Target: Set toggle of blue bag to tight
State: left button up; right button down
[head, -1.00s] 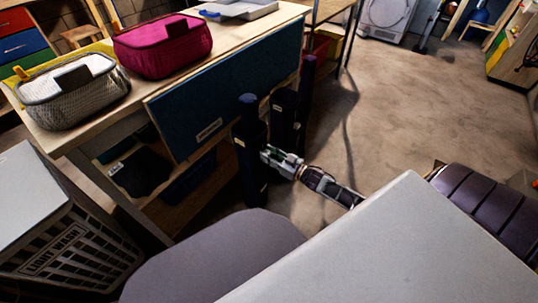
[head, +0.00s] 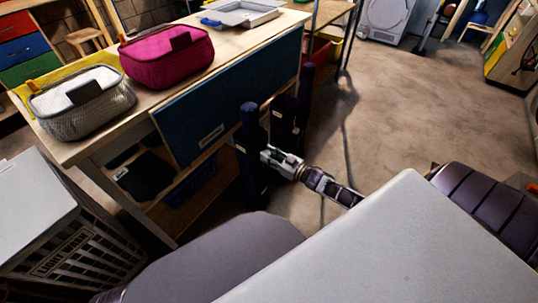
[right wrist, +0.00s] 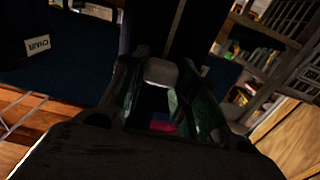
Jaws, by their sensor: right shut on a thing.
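Tall, narrow dark blue bags stand upright by the front of the workbench; the nearest blue bag (head: 252,178) has a small white label. My right gripper (head: 266,154) is at the upper part of this bag, coming from the right. In the right wrist view, my right gripper (right wrist: 162,98) is shut on a small pale grey block (right wrist: 161,72), which looks like the toggle. Dark fabric lies behind it. My left gripper is not in view.
A grey mesh bag (head: 85,110) and a magenta bag (head: 166,57) sit on the workbench (head: 140,115). More dark blue bags (head: 283,122) stand behind the nearest one. A laundry basket (head: 75,250) is at lower left. The floor (head: 415,110) to the right is clear.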

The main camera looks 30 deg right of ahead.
jog(key=shift+r, duration=0.2)
jog(key=c, duration=1.1)
grip_release()
jog(key=shift+s+f, duration=0.1)
jog(key=shift+s, duration=0.05)
jog(key=shift+v, duration=5.85)
jog(key=shift+d, duration=0.1)
